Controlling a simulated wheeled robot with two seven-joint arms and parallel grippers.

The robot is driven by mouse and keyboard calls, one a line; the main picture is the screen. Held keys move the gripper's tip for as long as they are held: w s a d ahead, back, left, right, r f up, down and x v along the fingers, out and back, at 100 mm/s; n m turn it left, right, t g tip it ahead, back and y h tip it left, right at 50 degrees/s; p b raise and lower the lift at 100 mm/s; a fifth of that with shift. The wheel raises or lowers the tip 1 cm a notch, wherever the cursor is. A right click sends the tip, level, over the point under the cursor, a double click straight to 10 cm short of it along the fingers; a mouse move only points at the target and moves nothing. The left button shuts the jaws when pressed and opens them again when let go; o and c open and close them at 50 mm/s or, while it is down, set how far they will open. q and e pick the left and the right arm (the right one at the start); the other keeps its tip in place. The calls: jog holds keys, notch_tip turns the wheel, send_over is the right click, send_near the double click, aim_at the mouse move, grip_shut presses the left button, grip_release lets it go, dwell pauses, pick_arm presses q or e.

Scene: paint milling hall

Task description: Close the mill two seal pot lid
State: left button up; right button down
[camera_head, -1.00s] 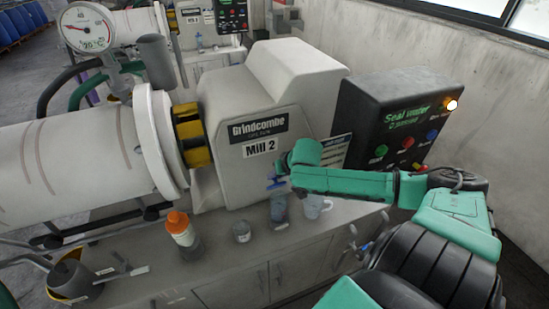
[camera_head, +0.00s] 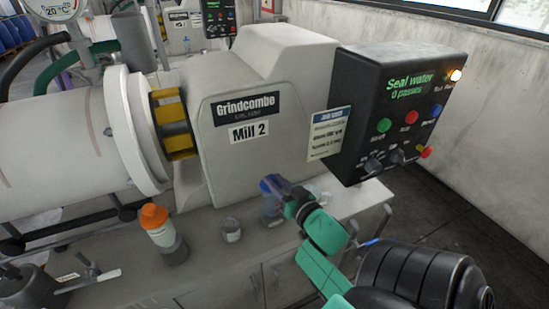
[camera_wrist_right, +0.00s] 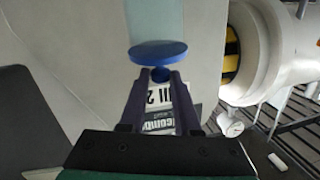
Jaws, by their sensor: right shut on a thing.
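The seal pot (camera_head: 271,210) is a small clear cylinder on the bench in front of Mill 2. Its lid (camera_head: 268,184) is a blue disc with a round knob, over the pot's top. My right gripper (camera_head: 288,193) is shut on the knob from the right. In the right wrist view the lid (camera_wrist_right: 158,52) lies just beyond the fingertips (camera_wrist_right: 160,75), with the pale clear pot (camera_wrist_right: 154,20) against it. I cannot tell whether the lid rests fully on the rim. My left gripper is not in view.
Mill 2 (camera_head: 245,165) rises close behind. The black seal water panel (camera_head: 400,110) overhangs at the right. My right arm partly hides the bench behind it.

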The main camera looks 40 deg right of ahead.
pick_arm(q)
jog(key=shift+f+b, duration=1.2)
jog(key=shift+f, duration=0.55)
pick_arm(e)
jog(key=shift+s+a+f+t+h, duration=0.1)
jog(key=shift+s+f+t+h, duration=0.3)
jog(key=shift+t, duration=0.3)
jog(key=shift+w, duration=0.15)
jog(key=c, duration=0.7)
grip_release()
jog(key=shift+o, duration=0.2)
pick_arm(q)
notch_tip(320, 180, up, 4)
jog(key=p, duration=0.4)
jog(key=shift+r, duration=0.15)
pick_arm(e)
jog(key=v, duration=1.4)
jog(key=shift+s, duration=0.3)
